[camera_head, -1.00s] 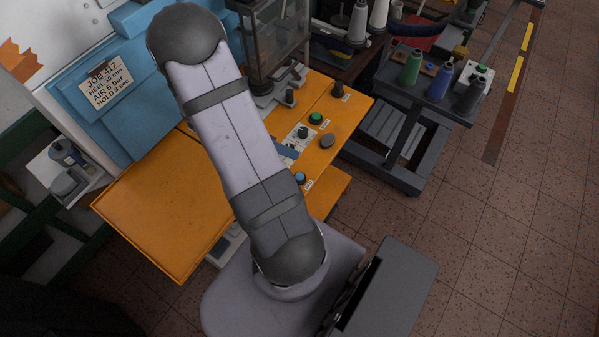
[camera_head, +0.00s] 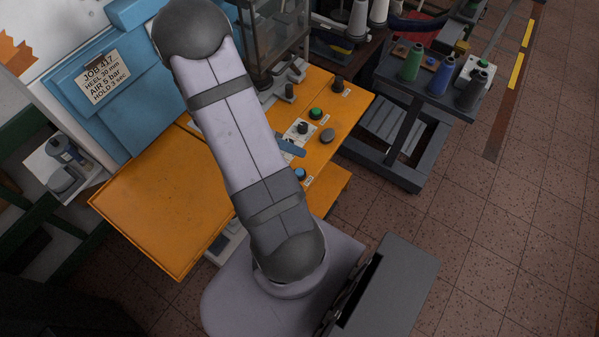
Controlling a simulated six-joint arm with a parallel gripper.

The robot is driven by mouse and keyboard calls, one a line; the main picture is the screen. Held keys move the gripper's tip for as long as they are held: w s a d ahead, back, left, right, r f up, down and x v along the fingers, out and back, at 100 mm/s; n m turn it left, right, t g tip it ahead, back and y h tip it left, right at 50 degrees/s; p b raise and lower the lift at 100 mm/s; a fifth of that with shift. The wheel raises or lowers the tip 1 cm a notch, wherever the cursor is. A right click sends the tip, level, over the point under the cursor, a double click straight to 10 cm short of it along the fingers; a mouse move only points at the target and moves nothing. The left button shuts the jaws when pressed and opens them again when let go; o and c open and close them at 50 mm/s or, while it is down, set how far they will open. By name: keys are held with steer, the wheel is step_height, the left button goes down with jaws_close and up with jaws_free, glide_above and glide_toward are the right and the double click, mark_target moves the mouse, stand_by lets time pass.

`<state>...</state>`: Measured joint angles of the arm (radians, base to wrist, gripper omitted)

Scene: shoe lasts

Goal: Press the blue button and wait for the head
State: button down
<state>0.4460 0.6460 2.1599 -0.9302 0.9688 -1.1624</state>
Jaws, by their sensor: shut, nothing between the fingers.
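The blue button (camera_head: 300,174) sits near the front right edge of the orange machine top (camera_head: 140,215), just right of my arm. My arm crosses the middle of the picture and hides part of the machine. My gripper is not clearly visible; it seems hidden behind the arm. A flat blue piece (camera_head: 292,147) sticks out from behind the arm, above the blue button and apart from it in the picture. I cannot tell whether it belongs to my gripper. A green button (camera_head: 316,113) is farther back. The head cannot be made out.
A grey knob (camera_head: 327,135) and a dark knob (camera_head: 338,83) stand on the orange top. A blue panel (camera_head: 150,110) with a job card (camera_head: 103,77) is at left. A dark cart (camera_head: 425,100) with thread spools is at right. Open tiled floor lies beyond.

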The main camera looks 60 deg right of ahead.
steer(key=b, duration=0.5)
glide_above(299, 172)
steer(key=f, duration=0.3)
steer(key=w+f, duration=0.1)
steer(key=f, duration=0.1)
steer(key=shift+a+f, duration=0.15)
steer(key=shift+a, duration=0.2)
steer(key=shift+f+b, duration=0.5)
steer(key=shift+f, duration=0.5)
steer(key=shift+f, duration=0.15)
stand_by(0.3)
steer(key=shift+f, duration=0.3)
